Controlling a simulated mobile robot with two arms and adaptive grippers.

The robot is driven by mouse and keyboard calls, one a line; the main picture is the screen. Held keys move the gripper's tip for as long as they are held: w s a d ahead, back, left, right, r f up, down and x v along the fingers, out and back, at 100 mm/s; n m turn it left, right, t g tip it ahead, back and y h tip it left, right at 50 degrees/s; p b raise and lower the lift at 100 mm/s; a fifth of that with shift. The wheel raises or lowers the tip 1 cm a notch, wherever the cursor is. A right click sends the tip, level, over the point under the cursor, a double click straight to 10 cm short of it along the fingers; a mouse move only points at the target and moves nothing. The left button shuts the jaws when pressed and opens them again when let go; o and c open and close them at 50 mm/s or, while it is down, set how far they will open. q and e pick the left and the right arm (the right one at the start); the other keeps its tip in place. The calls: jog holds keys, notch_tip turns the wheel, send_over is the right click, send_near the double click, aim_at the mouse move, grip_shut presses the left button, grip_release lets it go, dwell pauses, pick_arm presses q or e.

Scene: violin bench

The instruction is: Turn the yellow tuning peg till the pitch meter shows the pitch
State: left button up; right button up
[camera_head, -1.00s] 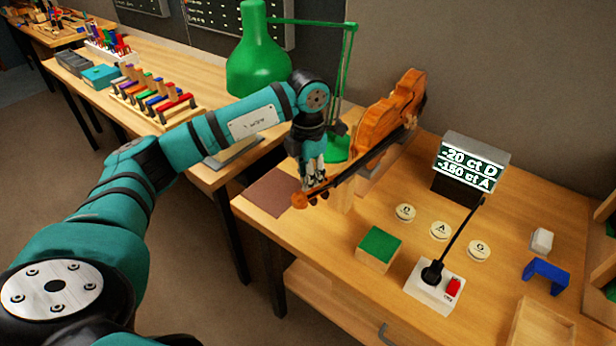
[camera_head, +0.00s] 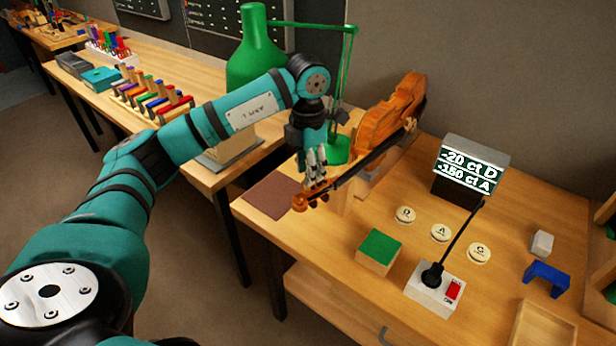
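The violin (camera_head: 388,118) rests tilted on a wooden support on the bench, its scroll (camera_head: 299,203) toward the front left. The pegs near the scroll are tiny and dark; I cannot make out the yellow one. My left gripper (camera_head: 315,180) points down at the pegbox, its fingers at or just above the pegs. The fingers are too small to tell whether they are open or shut on a peg. The pitch meter (camera_head: 470,170) stands at the back right and reads "-20 ct D" and "-150 ct A". My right gripper is not in view.
A microphone on a white base with a red switch (camera_head: 453,290) stands in front of the meter. Round discs marked with letters, such as A (camera_head: 440,233), lie nearby. A green-topped block (camera_head: 380,247) is near the front edge. A green lamp (camera_head: 257,55) stands behind my arm.

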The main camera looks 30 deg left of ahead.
pick_arm(q)
notch_tip(320, 180, up, 9)
jog(key=shift+f, duration=0.1)
dwell(1.9)
